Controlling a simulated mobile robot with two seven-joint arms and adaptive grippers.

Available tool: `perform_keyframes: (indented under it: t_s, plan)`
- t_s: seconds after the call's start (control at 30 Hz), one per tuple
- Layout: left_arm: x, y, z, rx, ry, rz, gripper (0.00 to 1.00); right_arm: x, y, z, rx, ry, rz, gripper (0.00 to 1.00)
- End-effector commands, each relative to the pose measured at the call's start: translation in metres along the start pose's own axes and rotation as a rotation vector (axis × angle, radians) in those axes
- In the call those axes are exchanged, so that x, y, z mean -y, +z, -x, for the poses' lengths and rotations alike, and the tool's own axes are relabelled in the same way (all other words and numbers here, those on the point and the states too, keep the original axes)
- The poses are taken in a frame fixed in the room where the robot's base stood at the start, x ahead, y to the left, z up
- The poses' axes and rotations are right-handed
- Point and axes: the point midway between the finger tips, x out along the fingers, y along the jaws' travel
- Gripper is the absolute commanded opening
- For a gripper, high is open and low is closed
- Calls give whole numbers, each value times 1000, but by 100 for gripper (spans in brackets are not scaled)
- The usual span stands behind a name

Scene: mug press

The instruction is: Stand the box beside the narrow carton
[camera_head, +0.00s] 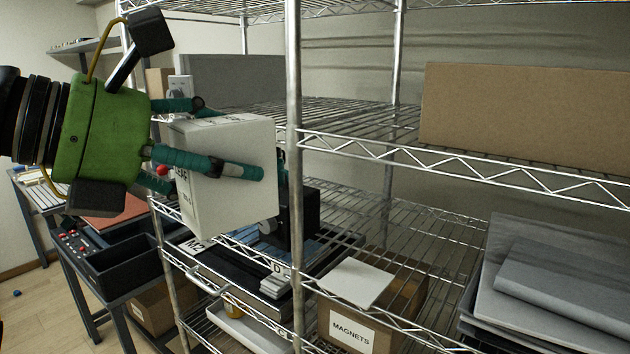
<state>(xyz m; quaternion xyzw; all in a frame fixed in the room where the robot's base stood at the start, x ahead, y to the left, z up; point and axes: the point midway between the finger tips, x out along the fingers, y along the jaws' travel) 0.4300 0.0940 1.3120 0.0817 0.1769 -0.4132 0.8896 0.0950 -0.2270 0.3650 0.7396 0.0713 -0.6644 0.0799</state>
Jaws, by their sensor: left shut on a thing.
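My left gripper (225,142), green with teal fingers, is shut on a white box (236,190) with dark print on its left face. The box is in the air, slightly tilted, in front of the wire rack and close to its front post. A narrow tan carton (158,82) stands on the upper shelf at the far left, partly hidden behind my gripper; it may be the task's narrow carton. A small pale item (180,87) stands just right of it. My right gripper is not in view.
A grey box (230,80) and a wide brown box (525,115) stand on the upper shelf (345,125), with bare wire between them. Below are a carton marked MAGNETS (350,330), grey slabs (560,275) and a black bin (130,263). The metal post (293,60) is a nearby obstacle.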

Motion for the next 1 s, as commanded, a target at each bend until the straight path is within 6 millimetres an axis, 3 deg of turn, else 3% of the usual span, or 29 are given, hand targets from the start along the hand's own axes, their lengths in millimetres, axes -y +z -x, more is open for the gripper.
perform_keyframes:
  t_s: [0.2,0.5,0.73,1.0]
  plan:
    - [-17,-54,-36,-1,-115,-36,23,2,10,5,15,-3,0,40]
    - [-34,-143,-68,-2,-186,-68,23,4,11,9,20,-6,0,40]
    - [-41,-216,-76,-2,-173,-64,23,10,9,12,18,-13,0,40]
    - [-40,-295,-69,-3,-121,-44,23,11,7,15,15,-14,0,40]
